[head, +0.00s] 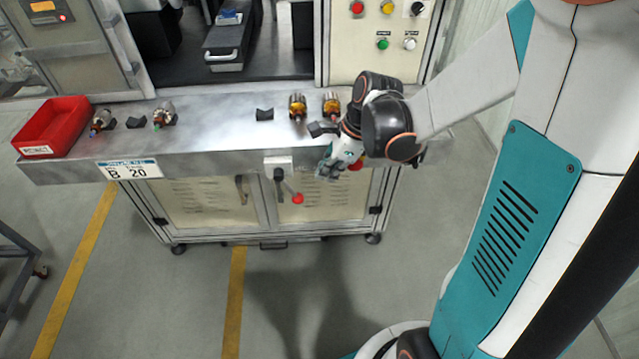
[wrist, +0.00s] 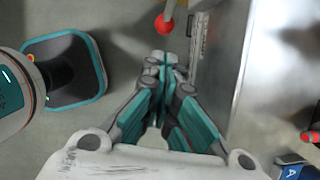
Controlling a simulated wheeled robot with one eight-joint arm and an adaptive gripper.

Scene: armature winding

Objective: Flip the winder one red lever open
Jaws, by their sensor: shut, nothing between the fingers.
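The lever's red ball (head: 297,198) hangs below the front edge of the bench, on a dark handle (head: 280,178) under a small light bracket. The ball also shows in the wrist view (wrist: 163,23), just beyond my fingertips at the top. My gripper (head: 322,173) is in front of the bench edge, to the right of the lever and a little above the ball. In the wrist view my gripper (wrist: 164,62) has its teal fingers together with nothing between them. A gap shows between fingertips and ball.
The metal bench (head: 220,130) carries several armatures and black rests. A red bin (head: 52,127) stands at its left end. Another red part (head: 356,164) shows beside my wrist, partly hidden. A button panel (head: 385,40) stands behind. The floor in front is clear.

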